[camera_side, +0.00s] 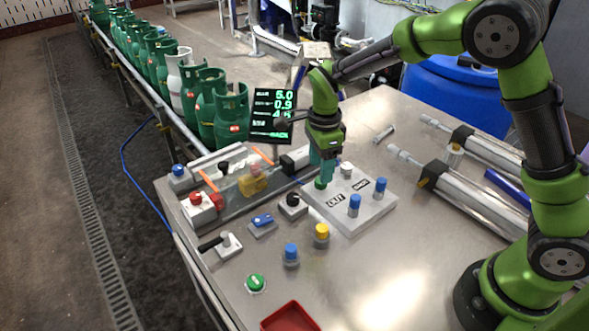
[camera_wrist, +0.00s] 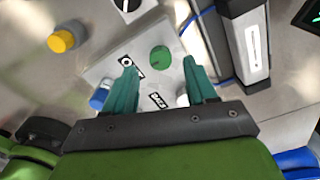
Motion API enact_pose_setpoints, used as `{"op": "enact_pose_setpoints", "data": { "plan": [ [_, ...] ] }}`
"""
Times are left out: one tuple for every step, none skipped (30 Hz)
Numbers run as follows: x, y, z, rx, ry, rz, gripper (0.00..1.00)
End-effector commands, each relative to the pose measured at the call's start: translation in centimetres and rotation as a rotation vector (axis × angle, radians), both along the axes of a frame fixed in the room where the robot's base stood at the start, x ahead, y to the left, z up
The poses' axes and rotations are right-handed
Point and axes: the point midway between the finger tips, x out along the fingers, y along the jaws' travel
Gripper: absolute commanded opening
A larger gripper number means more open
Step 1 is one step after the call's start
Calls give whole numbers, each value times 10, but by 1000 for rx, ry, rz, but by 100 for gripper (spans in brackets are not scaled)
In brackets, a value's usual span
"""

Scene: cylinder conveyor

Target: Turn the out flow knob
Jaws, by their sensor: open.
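A grey panel plate (camera_side: 346,222) lies on the steel table. Its OUT label (camera_side: 336,200) sits between a green knob (camera_side: 320,184) and a blue knob (camera_side: 354,205). A second label is beside a white knob (camera_side: 346,169) and another blue knob (camera_side: 380,187). My gripper (camera_side: 322,174) points down just above the green knob, its fingers partly covering it. In the wrist view my open fingers (camera_wrist: 159,64) stand either side of the green knob (camera_wrist: 160,57), with nothing held. I cannot tell whether they touch it. The OUT label (camera_wrist: 131,62) is beside the left finger.
A black knob (camera_side: 292,200), a blue switch (camera_side: 262,220) and a yellow button (camera_side: 321,232) stand left of and below the plate. Metal cylinders (camera_side: 480,198) lie to the right. A display (camera_side: 271,114) and green gas bottles (camera_side: 231,115) are behind.

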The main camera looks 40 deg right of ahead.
Motion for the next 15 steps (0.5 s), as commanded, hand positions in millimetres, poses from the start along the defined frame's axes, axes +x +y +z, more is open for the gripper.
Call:
{"op": "enact_pose_setpoints", "data": {
  "plan": [
    [-1, -1, -10, -1, 5, 0, 56],
    [-1, -1, -14, -1, 4, 0, 56],
    [-1, -1, -20, -1, 4, -1, 56],
    [-1, -1, -24, -1, 3, -1, 56],
    [-1, -1, -27, -1, 3, -2, 56],
    [0, -1, -30, -1, 1, -1, 56],
    [0, -1, -32, -1, 0, -1, 56],
    [0, -1, -34, -1, 0, -1, 56],
    [0, 0, -35, -1, 0, -1, 56],
    [0, 0, -36, 0, 1, -1, 56],
    [0, 0, -37, 0, 0, -1, 56],
    [0, 0, -37, 0, 0, -1, 56],
    [0, 0, -38, 0, 0, -1, 56],
    [0, 0, -38, 0, 0, -1, 56],
    [0, 0, -37, 0, 0, -1, 56]
  ]
}}
